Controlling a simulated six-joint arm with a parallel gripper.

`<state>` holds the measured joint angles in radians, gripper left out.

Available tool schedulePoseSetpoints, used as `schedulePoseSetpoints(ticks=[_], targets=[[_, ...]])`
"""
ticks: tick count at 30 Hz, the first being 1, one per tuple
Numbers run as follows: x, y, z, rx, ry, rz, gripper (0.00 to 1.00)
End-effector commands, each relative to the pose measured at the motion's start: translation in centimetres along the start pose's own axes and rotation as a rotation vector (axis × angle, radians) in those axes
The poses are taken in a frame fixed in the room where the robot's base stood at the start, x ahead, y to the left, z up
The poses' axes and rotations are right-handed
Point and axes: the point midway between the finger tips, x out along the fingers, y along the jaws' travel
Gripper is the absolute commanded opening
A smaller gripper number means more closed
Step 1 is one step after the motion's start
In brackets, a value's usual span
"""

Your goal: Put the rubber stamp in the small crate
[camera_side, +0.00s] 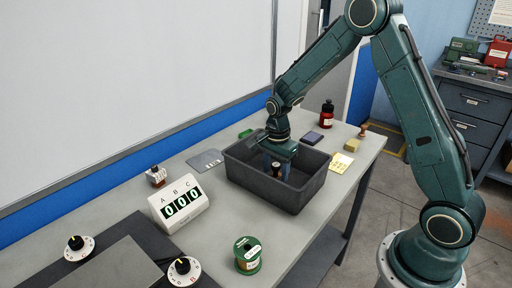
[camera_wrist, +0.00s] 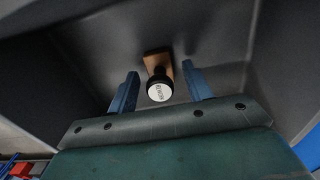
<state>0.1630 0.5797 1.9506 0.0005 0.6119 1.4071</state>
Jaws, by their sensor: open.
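The small crate (camera_side: 300,196) is a dark grey open box on the bench. My gripper (camera_side: 276,168) reaches down inside it, with its blue fingers apart. Between the fingers is what looks like the rubber stamp (camera_side: 276,174), small and dark in the side view. In the wrist view the stamp (camera_wrist: 159,84) shows a wooden base and a black knob with a white label. It sits between the open fingertips (camera_wrist: 158,85) with a gap on both sides, inside the crate's grey walls (camera_wrist: 225,40). Its contact with the crate floor is hard to tell.
A counter display (camera_side: 180,204) and a green spool (camera_side: 247,255) stand in front of the crate. A red bottle (camera_side: 326,114), a dark blue block (camera_side: 312,138), a yellow block (camera_side: 351,145), yellow notes (camera_side: 342,162) and a small wooden-handled item (camera_side: 363,130) are beyond it.

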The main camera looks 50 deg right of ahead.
Motion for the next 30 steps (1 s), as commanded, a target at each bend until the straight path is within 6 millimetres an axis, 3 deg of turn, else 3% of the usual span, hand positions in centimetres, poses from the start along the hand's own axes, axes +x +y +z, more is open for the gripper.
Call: schedulePoseSetpoints(ticks=[18,24,30], targets=[[-9.1,-0.1,0.0,0.000,0.000,-0.004,0.50],[-10.8,0.0,0.0,0.000,0.000,-0.003,0.50],[-11.1,0.0,0.0,0.000,0.000,0.000,0.50]])
